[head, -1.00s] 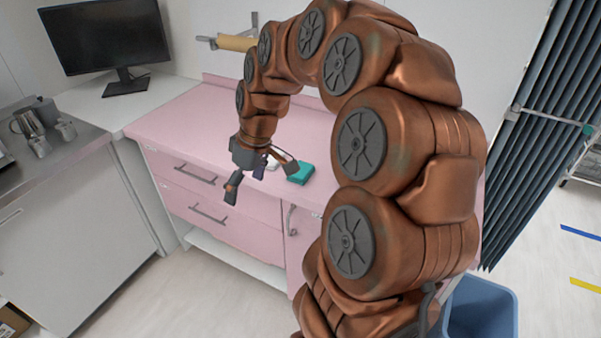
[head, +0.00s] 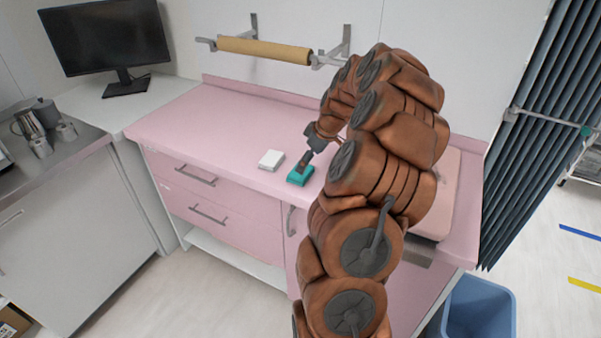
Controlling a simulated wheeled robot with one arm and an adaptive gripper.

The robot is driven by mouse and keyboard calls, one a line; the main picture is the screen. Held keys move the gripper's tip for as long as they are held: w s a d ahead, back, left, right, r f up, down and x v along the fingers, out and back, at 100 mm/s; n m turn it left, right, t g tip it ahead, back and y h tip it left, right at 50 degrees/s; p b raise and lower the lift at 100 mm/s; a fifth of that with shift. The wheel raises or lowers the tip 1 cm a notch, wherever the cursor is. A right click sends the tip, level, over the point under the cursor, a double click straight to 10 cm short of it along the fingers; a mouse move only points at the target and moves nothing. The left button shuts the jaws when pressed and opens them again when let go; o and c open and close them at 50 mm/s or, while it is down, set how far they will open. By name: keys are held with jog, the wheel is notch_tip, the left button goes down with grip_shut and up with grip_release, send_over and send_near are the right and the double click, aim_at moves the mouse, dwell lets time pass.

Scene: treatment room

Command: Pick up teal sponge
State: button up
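The teal sponge (head: 299,178) lies on the pink countertop (head: 215,130), close to its front edge. My gripper (head: 303,163) points down at the sponge, with a dark finger in front of or against its upper side. Only one finger shows clearly, and the other is hidden. I cannot tell whether the gripper touches the sponge or how far it is open.
A white block (head: 271,159) lies just left of the sponge. A paper roll (head: 264,48) hangs on the wall behind. A monitor (head: 106,42) and metal jugs (head: 28,124) stand at the left. A blue bin (head: 480,308) stands at lower right.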

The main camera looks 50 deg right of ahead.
aim_at(294, 178)
jog(key=shift+p+x, duration=1.3)
jog(key=shift+x, duration=1.3)
jog(key=shift+a+r, duration=0.1)
jog(key=shift+a, duration=0.05)
jog(key=c, duration=1)
